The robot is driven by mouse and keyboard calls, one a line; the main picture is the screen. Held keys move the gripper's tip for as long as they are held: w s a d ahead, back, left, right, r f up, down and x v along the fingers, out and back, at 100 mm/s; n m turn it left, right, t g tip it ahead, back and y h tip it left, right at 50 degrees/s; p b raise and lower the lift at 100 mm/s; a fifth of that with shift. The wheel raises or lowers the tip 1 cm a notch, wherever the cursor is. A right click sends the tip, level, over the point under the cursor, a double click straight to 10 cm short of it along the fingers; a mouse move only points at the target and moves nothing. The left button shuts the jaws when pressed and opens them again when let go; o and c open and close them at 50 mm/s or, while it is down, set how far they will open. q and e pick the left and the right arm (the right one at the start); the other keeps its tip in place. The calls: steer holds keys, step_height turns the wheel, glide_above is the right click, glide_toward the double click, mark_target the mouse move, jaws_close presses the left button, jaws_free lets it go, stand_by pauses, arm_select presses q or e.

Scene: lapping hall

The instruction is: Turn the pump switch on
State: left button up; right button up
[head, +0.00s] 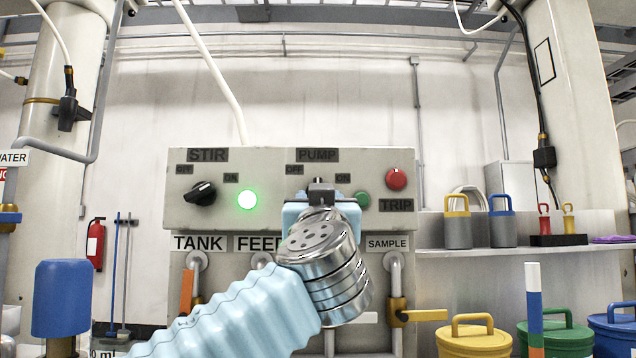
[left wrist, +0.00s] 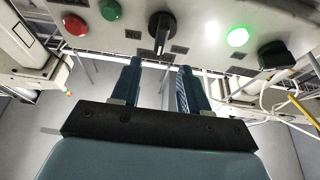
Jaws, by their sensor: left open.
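The pump switch is a black knob (left wrist: 161,30) on the grey panel (head: 270,210), below the PUMP label (head: 317,155). In the head view my left wrist and fingers hide most of it. Its bar looks roughly upright in the left wrist view. The green pump lamp (head: 362,199) is dark; it also shows in the left wrist view (left wrist: 110,10). My left gripper (left wrist: 160,64) is open, its two blue fingers pointing at the panel. The knob lies between and just beyond the fingertips; I cannot tell whether they touch it. My right gripper is out of view.
The STIR knob (head: 202,193) and its lit green lamp (head: 247,199) are to the left. The red TRIP button (head: 396,179) is to the right. Pipes with an orange lever (head: 187,291) and a yellow lever (head: 424,315) run below. A shelf (head: 470,263) with canisters stands right.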

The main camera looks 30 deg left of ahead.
arm_select(q)
steer(key=p+x, duration=0.3)
steer(key=x, duration=0.5)
steer(key=shift+w+a, duration=0.15)
steer(key=shift+w, duration=0.05)
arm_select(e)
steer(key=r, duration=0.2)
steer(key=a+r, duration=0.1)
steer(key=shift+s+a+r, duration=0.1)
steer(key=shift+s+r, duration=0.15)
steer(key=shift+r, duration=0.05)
arm_select(q)
steer(key=shift+r, duration=0.1)
jaws_close()
